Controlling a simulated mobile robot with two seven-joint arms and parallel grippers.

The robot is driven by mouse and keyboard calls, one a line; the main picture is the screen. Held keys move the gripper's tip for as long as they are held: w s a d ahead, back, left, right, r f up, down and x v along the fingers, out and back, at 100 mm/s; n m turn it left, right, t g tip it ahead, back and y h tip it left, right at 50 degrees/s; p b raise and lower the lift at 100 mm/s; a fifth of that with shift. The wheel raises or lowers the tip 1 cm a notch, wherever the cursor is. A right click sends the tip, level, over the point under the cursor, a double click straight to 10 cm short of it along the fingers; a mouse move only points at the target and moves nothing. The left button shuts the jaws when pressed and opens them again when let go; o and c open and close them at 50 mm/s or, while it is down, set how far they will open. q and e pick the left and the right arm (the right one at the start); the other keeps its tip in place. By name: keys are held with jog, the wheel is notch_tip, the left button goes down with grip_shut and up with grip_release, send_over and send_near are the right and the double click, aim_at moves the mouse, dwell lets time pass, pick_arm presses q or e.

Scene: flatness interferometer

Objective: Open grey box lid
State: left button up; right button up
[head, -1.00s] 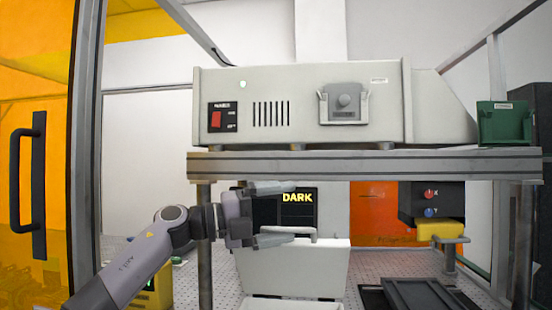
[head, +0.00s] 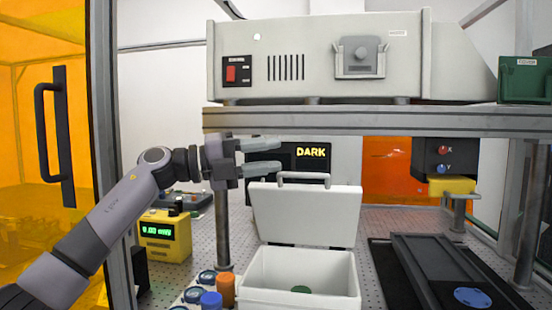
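The light grey box (head: 300,302) stands on the perforated table at the lower middle. Its lid (head: 305,214) is raised and tilted back at the rear edge, with the handle (head: 303,179) on top. The inside shows, with a small dark green item (head: 301,289) in it. My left gripper (head: 280,157) is above and just left of the lid handle, its two fingers apart with nothing between them. It appears clear of the handle. My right gripper is not in view.
A shelf (head: 370,121) carrying a large beige unit (head: 320,60) spans above the box. Orange and blue jars (head: 226,290) stand left of the box. A yellow meter (head: 165,235) is farther left. A dark rail (head: 440,270) lies to the right.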

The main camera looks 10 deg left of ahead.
pick_arm(q)
jog(key=shift+v, duration=1.05)
jog(key=shift+a+r, duration=0.1)
jog(key=shift+r, duration=0.15)
